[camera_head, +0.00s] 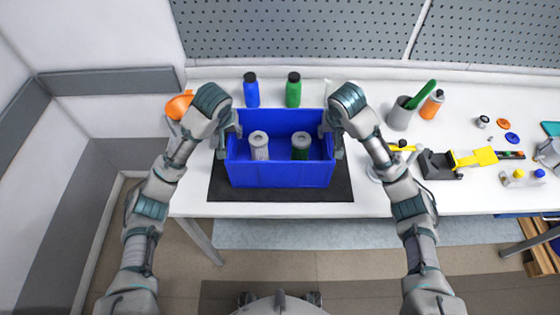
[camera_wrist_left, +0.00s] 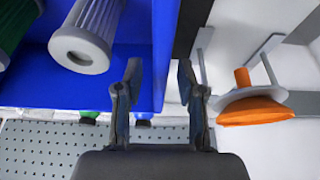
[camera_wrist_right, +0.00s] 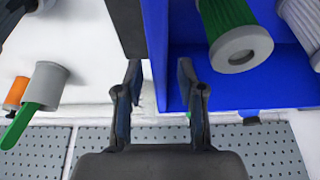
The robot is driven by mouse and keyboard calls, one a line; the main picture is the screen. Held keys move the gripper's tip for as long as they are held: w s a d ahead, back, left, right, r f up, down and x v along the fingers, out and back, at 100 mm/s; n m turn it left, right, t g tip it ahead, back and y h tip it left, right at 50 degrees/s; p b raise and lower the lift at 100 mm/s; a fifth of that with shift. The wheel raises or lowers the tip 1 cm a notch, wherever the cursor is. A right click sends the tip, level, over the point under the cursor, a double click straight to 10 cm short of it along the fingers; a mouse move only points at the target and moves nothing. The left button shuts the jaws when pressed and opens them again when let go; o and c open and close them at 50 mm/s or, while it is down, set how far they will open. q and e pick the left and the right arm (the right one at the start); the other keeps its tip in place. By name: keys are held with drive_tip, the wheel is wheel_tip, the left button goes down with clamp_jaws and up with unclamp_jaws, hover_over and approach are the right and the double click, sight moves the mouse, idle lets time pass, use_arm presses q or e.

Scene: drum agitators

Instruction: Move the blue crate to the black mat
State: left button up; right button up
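The blue crate (camera_head: 281,175) stands over the black mat (camera_head: 281,196), which shows in front of it and at both sides. Two filter-like cylinders stand in the crate, one grey (camera_head: 259,146) and one green with grey ends (camera_head: 301,147). My left gripper (camera_head: 230,138) is at the crate's left wall, and my right gripper (camera_head: 332,137) is at its right wall. In the left wrist view the fingers (camera_wrist_left: 158,85) are apart, one on each side of the crate wall. In the right wrist view the fingers (camera_wrist_right: 160,85) are likewise apart around the wall.
A blue bottle (camera_head: 251,90) and a green bottle (camera_head: 293,90) stand behind the crate. An orange object (camera_head: 179,105) is behind my left arm. To the right are a grey cup (camera_head: 401,113), an orange bottle (camera_head: 432,104) and a black-and-yellow tool (camera_head: 440,163). A pegboard (camera_head: 300,30) rises behind.

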use_arm(q)
drive_tip(key=shift+d+r, duration=0.1)
drive_tip(key=shift+r, duration=0.2)
use_arm(e)
drive_tip(key=shift+d, duration=0.1)
drive_tip(key=shift+r, duration=0.35)
use_arm(q)
drive_tip(key=v, duration=1.1)
use_arm(e)
drive_tip(key=v, duration=1.1)
use_arm(q)
drive_tip(key=shift+s, duration=0.2)
use_arm(e)
drive_tip(key=shift+s+f, duration=0.1)
drive_tip(key=shift+s, duration=0.05)
